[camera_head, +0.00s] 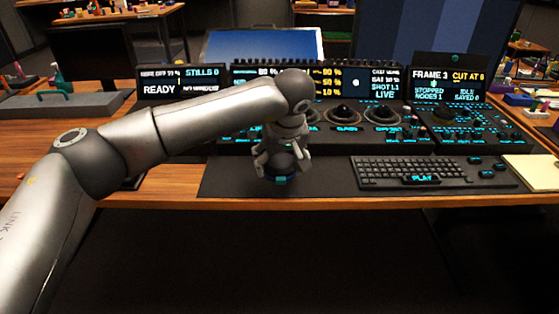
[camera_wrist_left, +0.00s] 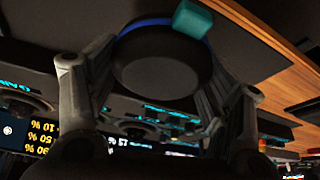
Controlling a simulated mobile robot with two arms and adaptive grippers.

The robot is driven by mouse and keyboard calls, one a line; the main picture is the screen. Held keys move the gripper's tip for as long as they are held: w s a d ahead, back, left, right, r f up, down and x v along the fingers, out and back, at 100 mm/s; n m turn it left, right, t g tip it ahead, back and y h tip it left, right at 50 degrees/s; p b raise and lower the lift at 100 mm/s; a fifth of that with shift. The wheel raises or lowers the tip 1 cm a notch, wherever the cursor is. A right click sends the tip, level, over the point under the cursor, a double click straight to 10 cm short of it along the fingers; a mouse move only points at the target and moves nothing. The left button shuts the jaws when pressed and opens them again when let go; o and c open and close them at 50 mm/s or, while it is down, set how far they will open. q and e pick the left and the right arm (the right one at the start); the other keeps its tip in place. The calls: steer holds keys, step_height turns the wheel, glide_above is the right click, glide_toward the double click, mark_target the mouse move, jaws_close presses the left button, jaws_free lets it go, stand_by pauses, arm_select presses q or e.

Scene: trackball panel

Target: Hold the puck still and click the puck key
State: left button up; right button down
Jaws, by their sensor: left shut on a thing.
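The puck (camera_head: 279,172) is a dark round piece with a blue ring and a teal key (camera_head: 281,179) on its near edge. It is at the front of the dark desk mat, below the panel. My left gripper (camera_head: 276,165) comes down from above and is shut on the puck, with its fingers on either side. In the left wrist view the puck (camera_wrist_left: 160,62) fills the space between the fingers (camera_wrist_left: 155,95). The teal key (camera_wrist_left: 192,19) sticks out from the rim there, clear of both fingers. My right gripper is not in view.
A black keyboard (camera_head: 425,172) lies on the mat (camera_head: 325,180) to the right of the puck. The panel with trackballs (camera_head: 341,114) and lit screens (camera_head: 443,82) stands behind. The wooden desk edge (camera_head: 330,202) is just in front. Bare mat lies between puck and keyboard.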

mark_target(279, 162)
arm_select(q)
steer(key=shift+w+f, duration=0.75)
steer(key=shift+w, duration=0.05)
steer(key=shift+w+f+b, duration=0.35)
steer(key=shift+w+f, duration=0.8)
steer(key=shift+w, duration=0.05)
steer(key=shift+w+f, duration=0.5)
steer(key=shift+w, duration=0.15)
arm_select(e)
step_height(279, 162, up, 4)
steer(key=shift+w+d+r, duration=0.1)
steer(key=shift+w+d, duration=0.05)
arm_select(q)
steer(key=shift+f, duration=0.1)
steer(key=shift+f, duration=0.1)
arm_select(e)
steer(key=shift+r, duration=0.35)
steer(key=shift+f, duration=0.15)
